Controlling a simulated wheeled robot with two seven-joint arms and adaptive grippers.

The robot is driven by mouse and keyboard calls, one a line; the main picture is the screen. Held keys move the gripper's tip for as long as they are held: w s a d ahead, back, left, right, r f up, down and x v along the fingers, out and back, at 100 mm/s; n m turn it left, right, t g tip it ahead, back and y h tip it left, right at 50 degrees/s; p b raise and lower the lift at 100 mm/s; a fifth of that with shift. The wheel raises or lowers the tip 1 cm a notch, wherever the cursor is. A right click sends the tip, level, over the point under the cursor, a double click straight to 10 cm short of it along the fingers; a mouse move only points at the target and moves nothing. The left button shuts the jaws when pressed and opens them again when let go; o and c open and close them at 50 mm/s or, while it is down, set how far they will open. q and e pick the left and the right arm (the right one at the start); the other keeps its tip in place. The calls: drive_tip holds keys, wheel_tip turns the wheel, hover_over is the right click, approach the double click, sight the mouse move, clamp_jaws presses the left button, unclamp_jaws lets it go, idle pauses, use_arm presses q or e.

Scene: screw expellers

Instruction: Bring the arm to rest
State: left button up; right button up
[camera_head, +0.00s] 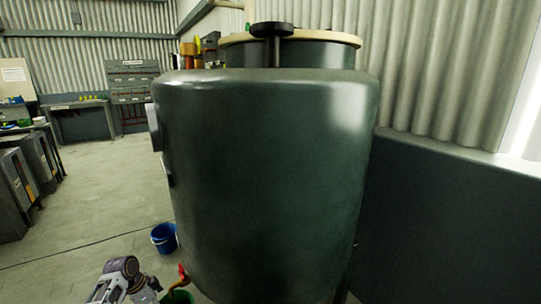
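A link of my arm (120,274) shows at the bottom left of the head view, grey with a dark round joint. It is in front of the lower left side of a large dark green tank (265,170). I cannot make out any gripper fingers on it. My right arm and its gripper are not in view.
The tank fills the middle and has a black handle (272,30) on top. A blue bucket (163,238) stands on the floor left of it. A red valve handle (183,274) and a green container (178,297) are low by the tank. Open floor (95,205) lies left.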

use_arm(q)
drive_tip(key=s+d+n+y, duration=0.2)
drive_tip(key=s+d+n, duration=0.3)
drive_tip(key=s+d, duration=1.2)
drive_tip(key=s+r+n+t, duration=0.1)
drive_tip(key=s+r+n, duration=0.3)
drive_tip(key=s+r, duration=0.3)
drive_tip(key=s, duration=0.2)
drive_tip(key=shift+s+t+y+p, duration=0.3)
drive_tip(key=shift+s+t+p, duration=0.05)
drive_tip(key=shift+t, duration=0.05)
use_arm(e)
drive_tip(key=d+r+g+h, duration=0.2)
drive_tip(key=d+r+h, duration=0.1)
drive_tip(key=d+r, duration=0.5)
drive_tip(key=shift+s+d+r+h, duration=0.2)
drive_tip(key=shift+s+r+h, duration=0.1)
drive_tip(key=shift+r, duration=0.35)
use_arm(q)
drive_tip(key=shift+w+d+f+p, duration=0.1)
drive_tip(key=shift+w+f+p, duration=0.15)
drive_tip(key=shift+p, duration=0.5)
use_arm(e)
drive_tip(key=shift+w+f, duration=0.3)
